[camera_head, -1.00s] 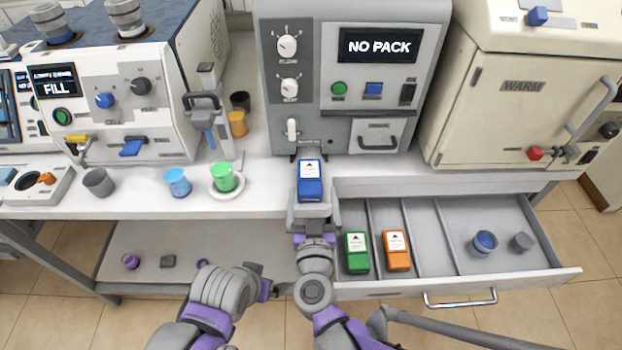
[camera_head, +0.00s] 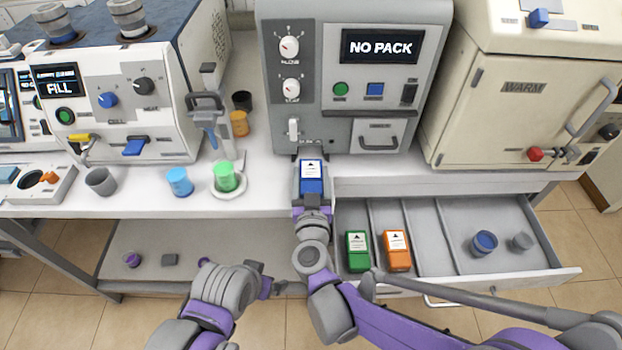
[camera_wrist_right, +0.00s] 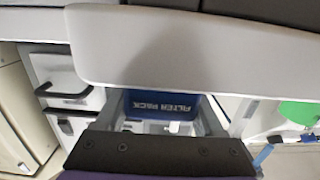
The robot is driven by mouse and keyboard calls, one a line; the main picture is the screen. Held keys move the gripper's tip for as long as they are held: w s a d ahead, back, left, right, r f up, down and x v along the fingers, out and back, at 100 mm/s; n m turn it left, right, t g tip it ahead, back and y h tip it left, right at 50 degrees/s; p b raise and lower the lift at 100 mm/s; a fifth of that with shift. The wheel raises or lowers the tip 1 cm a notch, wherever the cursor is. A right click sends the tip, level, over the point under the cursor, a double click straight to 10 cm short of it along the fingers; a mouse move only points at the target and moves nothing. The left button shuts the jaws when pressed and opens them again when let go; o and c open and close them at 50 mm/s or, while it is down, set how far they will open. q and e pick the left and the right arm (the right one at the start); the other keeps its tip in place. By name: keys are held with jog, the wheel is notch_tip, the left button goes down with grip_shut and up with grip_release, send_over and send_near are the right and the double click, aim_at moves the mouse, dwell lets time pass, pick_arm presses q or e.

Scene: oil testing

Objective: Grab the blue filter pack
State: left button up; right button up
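The blue filter pack (camera_head: 312,181), with a white label, is upright in my right gripper (camera_head: 311,193), just in front of the grey machine and over the counter's front edge. The gripper's fingers are closed on its two sides. In the right wrist view the blue pack (camera_wrist_right: 160,103) shows its lettering between the fingers. My left gripper (camera_head: 263,284) is low in front of the lower shelf, away from the pack; its fingers are too small to judge.
The grey machine (camera_head: 350,25) reads NO PACK. The open drawer (camera_head: 455,291) holds a green pack (camera_head: 357,251), an orange pack (camera_head: 397,250) and two small cups. Cups (camera_head: 179,182) stand on the counter at left. The cream WARM cabinet (camera_head: 520,110) stands at right.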

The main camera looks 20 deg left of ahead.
jog(key=c, duration=0.9)
jog(key=shift+s+r, duration=0.1)
jog(key=shift+c, duration=0.2)
